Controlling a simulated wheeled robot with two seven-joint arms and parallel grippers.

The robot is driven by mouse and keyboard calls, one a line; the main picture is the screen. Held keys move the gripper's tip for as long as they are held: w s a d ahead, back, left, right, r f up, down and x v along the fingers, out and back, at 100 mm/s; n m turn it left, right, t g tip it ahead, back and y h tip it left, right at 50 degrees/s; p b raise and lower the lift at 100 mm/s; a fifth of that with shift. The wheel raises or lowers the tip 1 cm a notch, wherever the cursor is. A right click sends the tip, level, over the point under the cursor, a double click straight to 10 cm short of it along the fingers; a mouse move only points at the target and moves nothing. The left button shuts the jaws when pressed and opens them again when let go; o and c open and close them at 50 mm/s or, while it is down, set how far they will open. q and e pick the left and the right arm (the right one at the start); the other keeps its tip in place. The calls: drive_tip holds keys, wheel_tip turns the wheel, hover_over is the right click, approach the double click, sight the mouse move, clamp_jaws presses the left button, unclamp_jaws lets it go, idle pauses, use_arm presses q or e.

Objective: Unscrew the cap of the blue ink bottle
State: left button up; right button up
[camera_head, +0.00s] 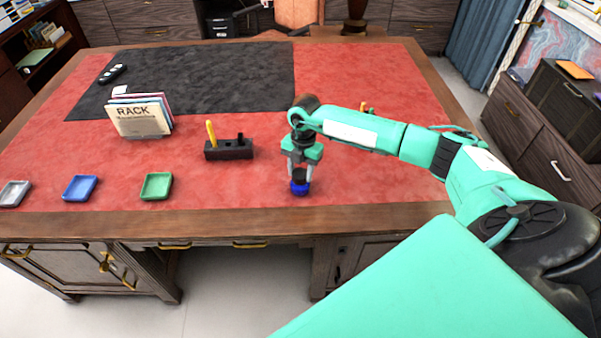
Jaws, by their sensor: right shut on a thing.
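The blue ink bottle (300,188) stands upright on the red leather top near the front edge of the desk. Its dark cap (299,175) shows at the top of the bottle, between the fingers. My right gripper (300,172) points straight down from above and is shut on the cap. Whether the cap has turned or lifted from the bottle's neck is too small to tell. My left gripper is not in view.
Grey (14,193), blue (80,187) and green (156,186) trays lie along the front left. A black pen holder (229,149) with a yellow pen stands left of the gripper. A book rack (139,117) and dark mat (200,75) are farther back. Red leather around the bottle is clear.

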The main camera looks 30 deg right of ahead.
sight(301, 173)
drive_tip(key=shift+f, duration=0.15)
drive_tip(key=shift+n+b, duration=0.3)
drive_tip(key=shift+n, duration=0.4)
drive_tip(key=shift+r, duration=0.2)
drive_tip(key=shift+r+p, duration=1.25)
drive_tip(key=shift+r, duration=0.15)
drive_tip(key=shift+r+p, duration=1.4)
drive_tip(key=shift+r, duration=0.6)
